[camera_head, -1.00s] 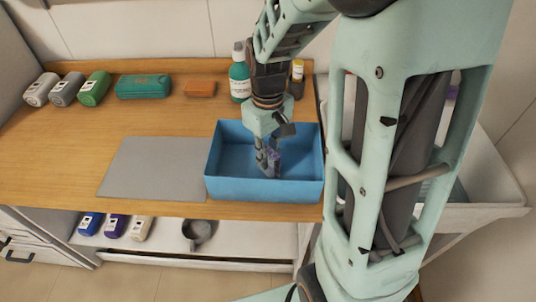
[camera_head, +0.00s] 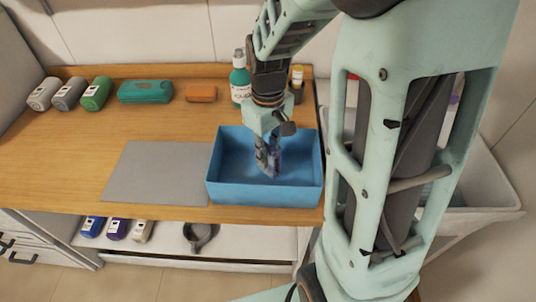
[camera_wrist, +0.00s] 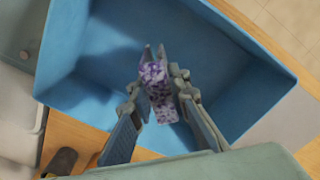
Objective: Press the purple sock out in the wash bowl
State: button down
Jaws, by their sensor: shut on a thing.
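The blue wash bowl (camera_head: 265,193) is a rectangular tub on the wooden counter, in the middle of the head view. It fills much of the wrist view (camera_wrist: 225,60). My gripper (camera_head: 267,170) points down inside the bowl. In the wrist view my gripper (camera_wrist: 160,88) is shut on the purple sock (camera_wrist: 158,82), a speckled purple and white bundle between the fingers. In the head view the sock (camera_head: 274,158) shows only partly beside the fingers. I cannot tell whether the sock touches the bowl's floor.
A grey mat (camera_head: 155,172) lies left of the bowl. Behind are a green bottle (camera_head: 240,82), an orange block (camera_head: 201,93), a teal case (camera_head: 145,91) and rolled bundles (camera_head: 97,93). A white basin (camera_head: 480,180) stands at the right. A shelf below holds a dark pan (camera_head: 198,234).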

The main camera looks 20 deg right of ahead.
jog(key=shift+r+p, duration=4.35)
jog(key=shift+r, duration=1.8)
